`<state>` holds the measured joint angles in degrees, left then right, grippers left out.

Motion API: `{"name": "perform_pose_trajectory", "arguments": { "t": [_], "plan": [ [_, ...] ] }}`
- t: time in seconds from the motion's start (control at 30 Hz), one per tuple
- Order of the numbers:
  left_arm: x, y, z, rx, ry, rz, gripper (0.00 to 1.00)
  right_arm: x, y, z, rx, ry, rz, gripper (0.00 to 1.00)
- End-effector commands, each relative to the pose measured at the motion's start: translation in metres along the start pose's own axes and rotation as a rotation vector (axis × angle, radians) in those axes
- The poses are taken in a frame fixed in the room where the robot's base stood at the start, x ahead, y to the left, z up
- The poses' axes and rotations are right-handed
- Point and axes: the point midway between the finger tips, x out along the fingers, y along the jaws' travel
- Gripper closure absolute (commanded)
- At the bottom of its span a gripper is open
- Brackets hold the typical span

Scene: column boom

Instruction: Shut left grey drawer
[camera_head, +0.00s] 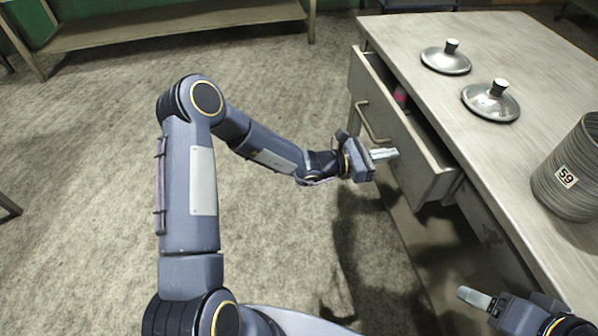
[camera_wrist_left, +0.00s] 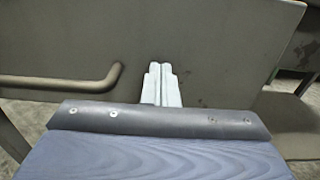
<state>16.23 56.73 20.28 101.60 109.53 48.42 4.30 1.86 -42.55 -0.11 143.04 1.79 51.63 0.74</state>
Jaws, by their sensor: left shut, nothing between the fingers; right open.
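The left grey drawer (camera_head: 418,158) stands pulled out from the table, with a small pink thing (camera_head: 400,95) inside it. Its bar handle (camera_head: 371,122) is on the front panel and also shows in the left wrist view (camera_wrist_left: 62,84). My left gripper (camera_head: 385,155) is shut and empty at the drawer front, to the right of the handle. In the left wrist view its closed fingers (camera_wrist_left: 161,85) point at the front panel (camera_wrist_left: 215,50); I cannot tell whether they touch it. My right gripper (camera_head: 478,299) is open at the lower right, apart from the drawer.
Two metal lids with knobs (camera_head: 446,60) (camera_head: 491,101) lie on the grey table (camera_head: 540,60). A ribbed grey pot (camera_head: 570,175) marked 59 stands near its front edge. A low shelf (camera_head: 180,28) is at the back left.

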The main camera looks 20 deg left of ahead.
Motion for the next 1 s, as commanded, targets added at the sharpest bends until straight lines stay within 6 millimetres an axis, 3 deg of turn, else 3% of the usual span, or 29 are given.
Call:
{"name": "perform_pose_trajectory", "arguments": {
  "t": [0.2, 0.4, 1.0],
  "plan": [
    [0.042, -0.001, -0.002, 0.002, -0.001, -0.002, 1.0, 0.008, 0.004, 0.004, 0.0, 0.0, 0.0, 0.32],
    [0.061, 0.0, -0.001, 0.001, 0.0, 0.0, 1.0, 0.011, 0.005, 0.005, 0.0, 0.0, 0.0, 0.32],
    [0.07, 0.001, 0.003, 0.001, -0.005, 0.001, 1.0, 0.011, 0.005, 0.006, 0.0, 0.0, 0.0, 0.32]
  ]
}}
